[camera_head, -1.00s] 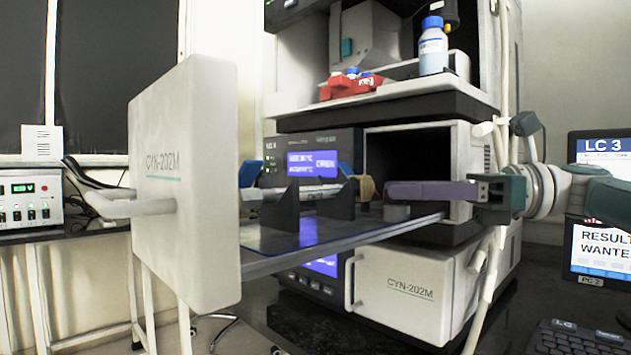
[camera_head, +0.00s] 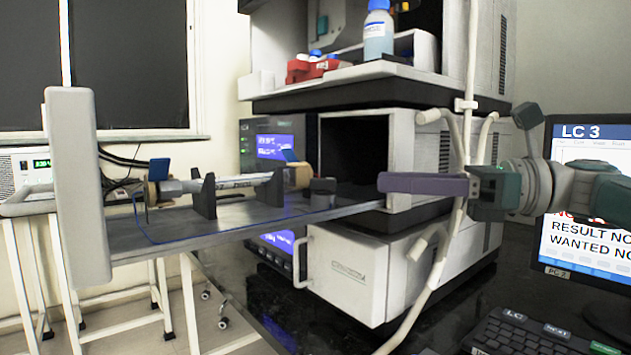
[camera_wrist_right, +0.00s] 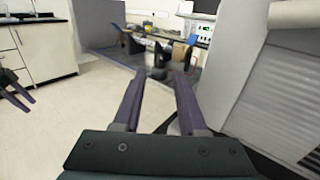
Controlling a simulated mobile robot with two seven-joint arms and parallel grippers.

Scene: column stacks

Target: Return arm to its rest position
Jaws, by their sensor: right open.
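My right gripper (camera_head: 384,182) comes in from the right in the head view, its purple fingers pointing left. It is empty, in front of the open upper oven compartment and near the right end of the pulled-out drawer. In the right wrist view the two fingers (camera_wrist_right: 157,84) stand apart with nothing between them. At the left edge of that view are dark prongs (camera_wrist_right: 16,92), seemingly my left gripper; the head view does not show it. A silver column (camera_head: 225,184) with tan ends lies level on dark supports on the drawer (camera_head: 180,235).
The drawer's white front panel (camera_head: 75,190) stands far left. Below is the closed lower drawer (camera_head: 350,275). Pale pipes (camera_head: 455,220) run close by my gripper. A monitor (camera_head: 590,225) and keyboard (camera_head: 535,335) are at right. A red rack (camera_head: 312,70) and bottle (camera_head: 379,35) stand on top.

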